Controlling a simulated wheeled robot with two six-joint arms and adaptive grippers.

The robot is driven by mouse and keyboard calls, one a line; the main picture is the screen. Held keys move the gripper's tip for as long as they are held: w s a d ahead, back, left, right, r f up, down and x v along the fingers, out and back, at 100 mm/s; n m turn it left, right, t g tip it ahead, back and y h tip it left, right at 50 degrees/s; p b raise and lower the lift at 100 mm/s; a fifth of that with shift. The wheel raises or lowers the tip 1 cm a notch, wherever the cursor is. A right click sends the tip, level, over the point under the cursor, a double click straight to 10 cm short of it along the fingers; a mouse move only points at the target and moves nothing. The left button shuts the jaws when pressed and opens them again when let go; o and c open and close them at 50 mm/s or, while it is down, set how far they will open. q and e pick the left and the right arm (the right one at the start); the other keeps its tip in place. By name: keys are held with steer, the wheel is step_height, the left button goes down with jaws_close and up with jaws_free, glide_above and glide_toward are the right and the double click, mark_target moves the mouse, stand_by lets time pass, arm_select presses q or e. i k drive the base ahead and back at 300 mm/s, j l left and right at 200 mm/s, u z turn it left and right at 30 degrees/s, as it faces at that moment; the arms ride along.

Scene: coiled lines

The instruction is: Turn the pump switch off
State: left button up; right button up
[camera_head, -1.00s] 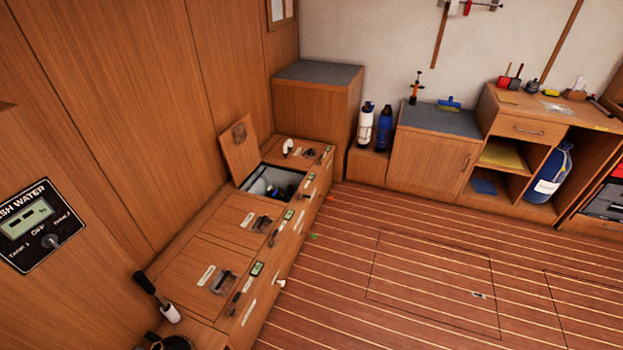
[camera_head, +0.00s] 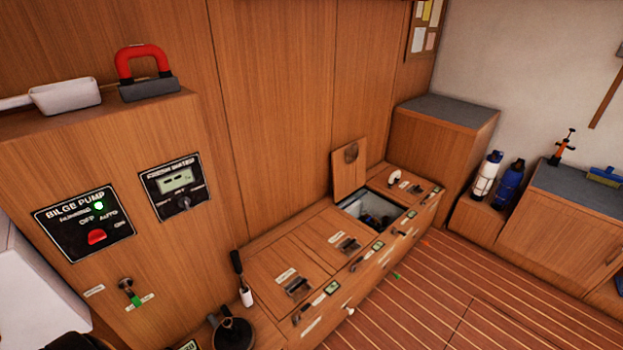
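The bilge pump panel (camera_head: 84,222) is a black plate on the wooden cabinet front at the left. It is marked BILGE PUMP, RUNNING, OFF, AUTO and ON. Its red switch knob (camera_head: 97,237) sits below the lettering; which mark it points to is too small to tell. A green light (camera_head: 98,205) glows beside RUNNING. Neither of my grippers can be made out in the head view.
A second panel with a display and knob (camera_head: 176,187) is to the right. A red-handled object (camera_head: 143,70) stands on the cabinet top. An open locker (camera_head: 372,211) is further right.

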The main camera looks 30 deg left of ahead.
mark_target(95, 236)
steer(key=u, duration=2.3)
